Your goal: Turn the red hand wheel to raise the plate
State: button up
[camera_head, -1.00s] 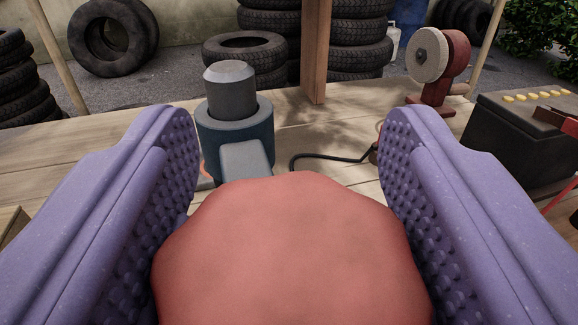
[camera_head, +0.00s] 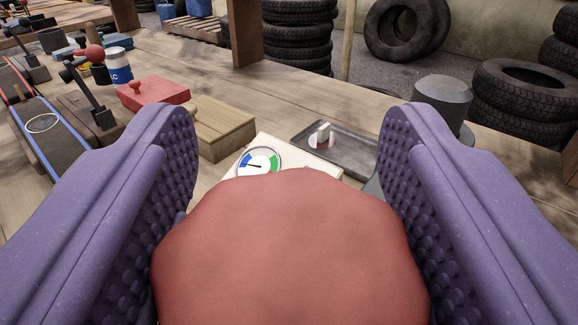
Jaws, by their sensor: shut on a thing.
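The red hand wheel (camera_head: 290,250) fills the lower middle of the view, large, rounded and close to the camera. My gripper (camera_head: 290,165) has its two purple, studded fingers on either side of the wheel, shut on it. The wheel hides what lies directly below and behind it. A dark grey cylinder (camera_head: 443,95) stands just beyond the right finger, its lower part hidden by that finger. I cannot make out for certain which part is the plate.
Beyond the wheel, a gauge (camera_head: 259,163) with a green band sits on a white panel. A grey tray (camera_head: 345,145) holds a small white object. A wooden box (camera_head: 222,130) and a red box (camera_head: 154,93) stand left of it. A wooden post (camera_head: 244,32) rises behind.

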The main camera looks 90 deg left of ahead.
jog(key=n+g+p, duration=0.1)
jog(key=g, duration=0.1)
jog(key=n+g+h+p, duration=0.1)
jog(key=g, duration=0.1)
jog(key=n+g+p, duration=0.1)
jog(key=n+g, duration=0.1)
jog(key=shift+s+r+h, duration=0.2)
jog(key=shift+s+h, duration=0.05)
jog(key=shift+h, duration=0.05)
jog(key=n+g+p, duration=0.1)
jog(key=n+g+h+p, duration=0.1)
jog(key=g+p, duration=0.1)
jog(key=shift+s+d+f+h, duration=0.1)
jog(key=shift+h, duration=0.2)
jog(key=shift+n+g, duration=0.3)
jog(key=shift+n, duration=0.1)
jog(key=o, duration=1)
